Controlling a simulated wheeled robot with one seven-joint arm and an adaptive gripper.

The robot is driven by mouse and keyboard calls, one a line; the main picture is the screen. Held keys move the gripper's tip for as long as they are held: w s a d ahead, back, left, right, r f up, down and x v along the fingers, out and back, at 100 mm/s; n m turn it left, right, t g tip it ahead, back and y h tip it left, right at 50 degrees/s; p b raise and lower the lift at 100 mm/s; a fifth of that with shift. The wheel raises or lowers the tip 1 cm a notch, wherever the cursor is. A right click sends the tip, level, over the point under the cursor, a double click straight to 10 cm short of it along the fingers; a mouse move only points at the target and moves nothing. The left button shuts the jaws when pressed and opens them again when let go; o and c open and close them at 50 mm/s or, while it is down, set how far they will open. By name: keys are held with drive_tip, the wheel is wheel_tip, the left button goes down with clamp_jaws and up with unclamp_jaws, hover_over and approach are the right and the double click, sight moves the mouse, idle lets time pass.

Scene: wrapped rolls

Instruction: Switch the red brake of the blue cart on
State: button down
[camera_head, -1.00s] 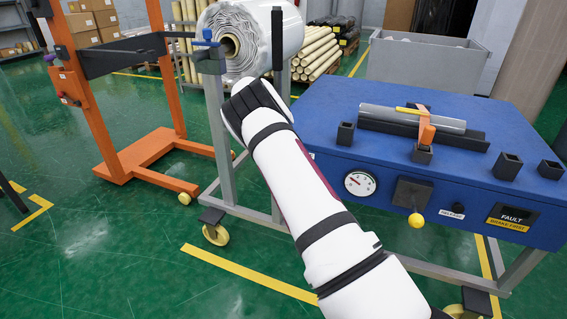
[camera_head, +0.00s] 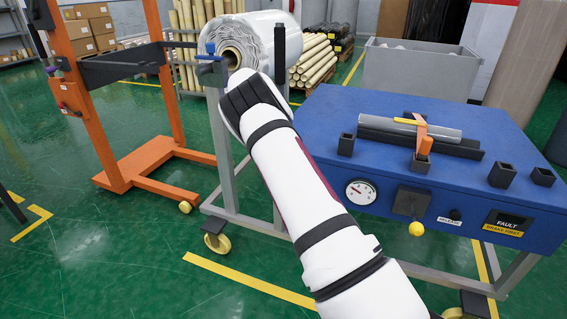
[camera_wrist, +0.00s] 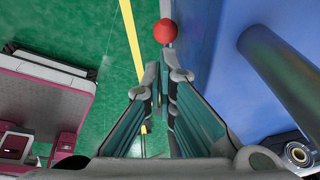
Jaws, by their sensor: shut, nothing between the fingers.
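The blue cart (camera_head: 465,195) stands at the right in the head view, a blue box on a grey wheeled frame. A blue surface (camera_wrist: 225,60), which looks like part of this cart, fills the right of the wrist view. A red ball (camera_wrist: 165,31), apparently the brake's knob, shows beside its edge. My gripper (camera_wrist: 162,78) is shut and empty, its fingertips just below the ball in the picture. I cannot tell whether they touch. In the head view my arm hides the gripper and red ball.
An orange stand (camera_head: 145,160) is at the left. A wrapped roll (camera_head: 265,40) hangs on a grey frame behind my arm. A dark cylinder (camera_wrist: 280,65) lies at the right of the wrist view. Green floor with yellow lines is open at the front left.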

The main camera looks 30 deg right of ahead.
drive_tip(key=shift+w+a+r+p, duration=0.15)
drive_tip(key=shift+w+a+r, duration=0.2)
drive_tip(key=shift+r, duration=0.35)
drive_tip(key=shift+w+a+r+p, duration=0.1)
drive_tip(key=shift+w+a+r, duration=0.25)
drive_tip(key=shift+r, duration=0.4)
drive_tip(key=shift+w+a+r+p, duration=0.15)
drive_tip(key=shift+w+a+r, duration=0.1)
drive_tip(key=shift+a+r, duration=0.35)
drive_tip(key=shift+d+r, duration=0.15)
